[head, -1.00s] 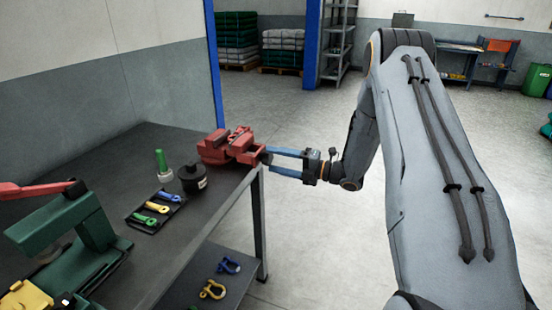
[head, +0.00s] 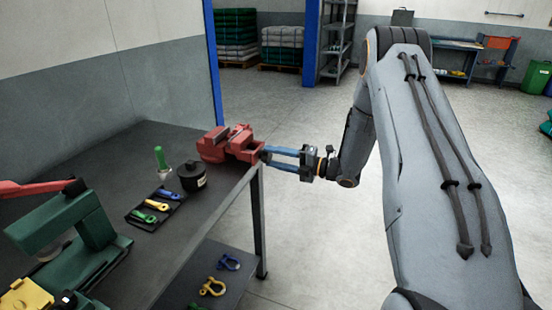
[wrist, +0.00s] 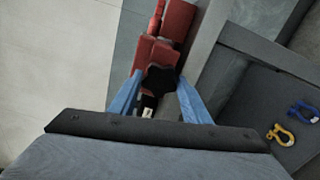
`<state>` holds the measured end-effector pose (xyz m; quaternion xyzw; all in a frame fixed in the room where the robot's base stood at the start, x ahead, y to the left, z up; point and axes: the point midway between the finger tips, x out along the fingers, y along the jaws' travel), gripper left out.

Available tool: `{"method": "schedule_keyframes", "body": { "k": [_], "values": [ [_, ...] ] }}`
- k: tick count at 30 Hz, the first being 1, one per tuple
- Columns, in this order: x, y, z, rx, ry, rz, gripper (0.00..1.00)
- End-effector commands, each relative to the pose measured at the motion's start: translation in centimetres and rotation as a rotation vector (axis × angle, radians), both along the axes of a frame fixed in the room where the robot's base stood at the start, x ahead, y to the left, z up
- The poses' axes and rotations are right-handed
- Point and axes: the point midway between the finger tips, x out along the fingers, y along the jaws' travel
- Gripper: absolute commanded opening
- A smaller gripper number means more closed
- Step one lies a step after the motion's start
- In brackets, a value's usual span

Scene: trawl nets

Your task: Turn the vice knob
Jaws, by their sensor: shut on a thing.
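The red vice (head: 228,144) stands at the far right corner of the workbench. It also shows at the top of the wrist view (wrist: 172,28). Its black knob (wrist: 160,79) faces my gripper in the wrist view; in the head view it is mostly hidden by the fingertips. My gripper (head: 268,156) has blue fingers that reach the vice from the right. In the wrist view the fingers (wrist: 158,84) lie on both sides of the black knob and are shut on it.
The dark workbench (head: 110,155) carries a black round container (head: 192,178), a green-topped bottle (head: 162,160), a tray of coloured pieces (head: 136,215) and a green machine (head: 90,235). Yellow (head: 212,287) and blue (head: 229,262) shackles lie on the lower shelf. The floor to the right is clear.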

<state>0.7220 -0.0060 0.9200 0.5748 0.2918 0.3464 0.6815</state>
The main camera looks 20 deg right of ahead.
Motion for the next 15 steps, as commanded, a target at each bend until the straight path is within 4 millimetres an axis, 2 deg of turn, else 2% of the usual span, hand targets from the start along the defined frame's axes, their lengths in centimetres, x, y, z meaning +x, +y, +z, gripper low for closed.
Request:
{"method": "schedule_keyframes", "body": {
  "k": [15],
  "values": [
    [-0.06, 0.59, -0.09, 0.234, 0.323, 0.01, 0.21]
  ]
}}
